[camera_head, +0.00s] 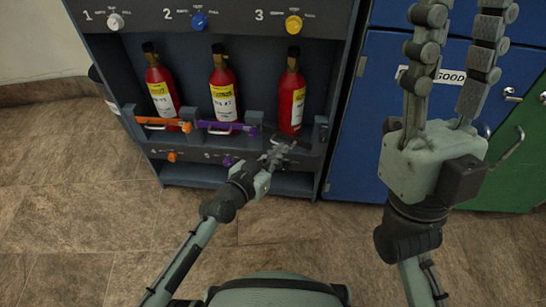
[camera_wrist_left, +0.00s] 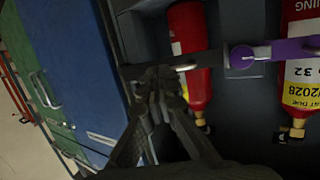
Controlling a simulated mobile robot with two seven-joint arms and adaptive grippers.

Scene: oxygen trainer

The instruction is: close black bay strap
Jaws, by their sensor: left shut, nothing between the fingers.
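The third bay's red bottle (camera_head: 291,98) stands upright under the yellow knob. In the left wrist view, which is turned over, a dark strap (camera_wrist_left: 208,60) with a small pale metal handle crosses this bottle (camera_wrist_left: 190,25). I cannot tell whether its end is latched. My left gripper (camera_head: 279,150) is shut and empty at the low front of the third bay. In the wrist view its fingertips (camera_wrist_left: 158,75) are close to the dark strap; contact is unclear. The gripper partly hides the strap in the head view. My right gripper (camera_head: 457,15) is raised at the right, fingers apart and empty.
An orange strap (camera_head: 160,123) and a purple strap (camera_head: 222,127) cross the bottles in the first two bays. Small knobs line the panel below. A blue cabinet (camera_head: 356,140) and a green one (camera_head: 518,165) stand to the right. The tiled floor in front is clear.

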